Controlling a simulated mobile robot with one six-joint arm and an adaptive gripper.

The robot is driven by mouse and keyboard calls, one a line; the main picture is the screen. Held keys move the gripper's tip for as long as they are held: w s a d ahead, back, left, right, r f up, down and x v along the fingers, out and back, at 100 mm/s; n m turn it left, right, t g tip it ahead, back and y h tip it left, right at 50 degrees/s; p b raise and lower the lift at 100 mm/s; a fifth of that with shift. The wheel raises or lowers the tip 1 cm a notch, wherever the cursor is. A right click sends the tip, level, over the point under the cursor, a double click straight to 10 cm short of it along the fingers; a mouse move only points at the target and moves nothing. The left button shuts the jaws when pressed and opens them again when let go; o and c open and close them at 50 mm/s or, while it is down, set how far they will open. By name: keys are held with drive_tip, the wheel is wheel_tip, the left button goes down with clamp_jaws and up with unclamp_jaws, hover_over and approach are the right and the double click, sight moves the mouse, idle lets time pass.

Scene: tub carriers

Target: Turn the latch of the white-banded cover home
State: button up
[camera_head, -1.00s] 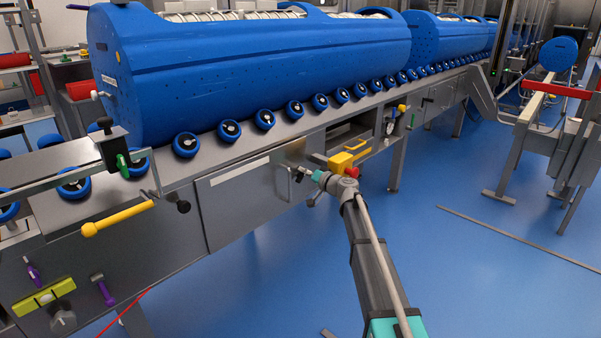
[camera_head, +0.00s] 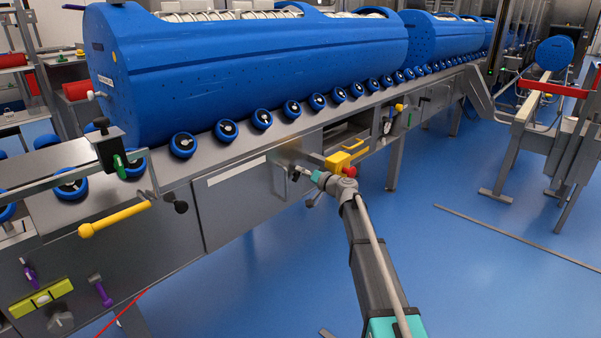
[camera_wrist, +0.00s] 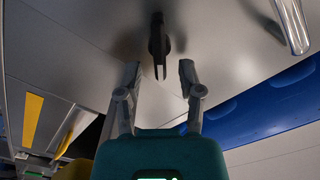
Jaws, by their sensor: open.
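The white-banded cover (camera_head: 240,203) is a grey panel in the side of the conveyor, with a pale strip along its top. My gripper (camera_wrist: 160,72) is open, with one finger on each side of the latch's end in the picture. I cannot tell whether either finger touches it. In the head view my gripper (camera_head: 304,173) is at the cover's right edge, and the latch is too small there to make out.
A silver bar handle (camera_wrist: 291,22) is near the latch. A yellow box with a red button (camera_head: 340,161) is close to my wrist. Blue tubs (camera_head: 250,75) lie above on rollers. A yellow-handled lever (camera_head: 115,218) is at left.

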drive_tip(key=v, duration=1.1)
drive_tip(key=shift+d, duration=0.15)
drive_tip(key=shift+s, duration=0.1)
drive_tip(key=shift+o, duration=0.8)
drive_tip(key=shift+s+d+f+b, duration=0.2)
drive_tip(key=shift+s+f+b, duration=0.4)
drive_tip(key=shift+s, duration=0.35)
drive_tip(key=shift+a, duration=0.15)
drive_tip(key=x, duration=1.3)
drive_tip(key=shift+w+a, duration=0.15)
drive_tip(key=shift+w, duration=0.15)
